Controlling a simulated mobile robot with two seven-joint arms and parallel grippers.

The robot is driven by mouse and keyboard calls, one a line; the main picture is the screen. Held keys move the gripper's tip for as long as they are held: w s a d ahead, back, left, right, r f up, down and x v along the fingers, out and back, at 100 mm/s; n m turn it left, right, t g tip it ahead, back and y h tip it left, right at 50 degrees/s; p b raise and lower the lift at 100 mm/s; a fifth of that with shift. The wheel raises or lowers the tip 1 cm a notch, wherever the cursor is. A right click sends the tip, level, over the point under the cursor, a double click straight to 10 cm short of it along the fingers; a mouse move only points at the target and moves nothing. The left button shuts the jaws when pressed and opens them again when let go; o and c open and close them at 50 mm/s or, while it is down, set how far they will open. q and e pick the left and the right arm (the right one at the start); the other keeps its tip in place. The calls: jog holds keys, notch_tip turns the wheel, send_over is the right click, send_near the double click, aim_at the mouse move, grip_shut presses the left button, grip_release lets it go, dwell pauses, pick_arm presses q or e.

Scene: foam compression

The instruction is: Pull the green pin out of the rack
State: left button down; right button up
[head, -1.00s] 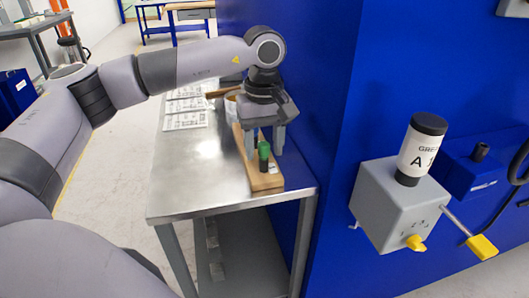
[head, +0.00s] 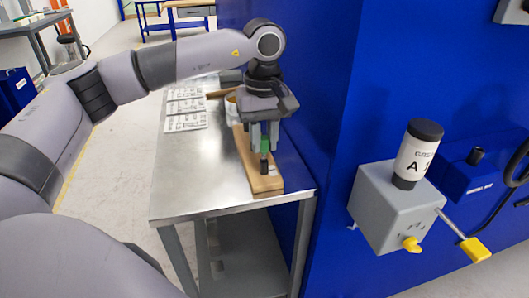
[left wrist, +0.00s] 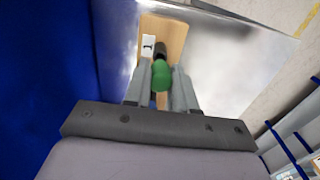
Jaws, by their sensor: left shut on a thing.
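The green pin (head: 266,144) stands near the front end of the wooden rack (head: 266,184), with a dark part below its green top. I cannot tell how deep it sits. My left gripper (head: 264,138) points down over the rack, shut on the green pin with a finger on each side. In the left wrist view the green pin (left wrist: 160,88) shows between the fingers of the left gripper (left wrist: 161,84), with a dark part beyond it. The wooden rack (left wrist: 172,30) bears a white label marked 1. My right gripper is not in view.
The rack lies on a metal table (head: 190,175) along a blue wall (head: 325,120). Printed sheets (head: 185,108) lie at the back left. A grey box with a labelled cylinder (head: 417,155) is on the wall at right. The table's left front is clear.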

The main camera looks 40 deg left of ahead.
aim_at(264, 137)
pick_arm(q)
jog(key=shift+r+p, duration=1.35)
jog(key=shift+r, duration=0.55)
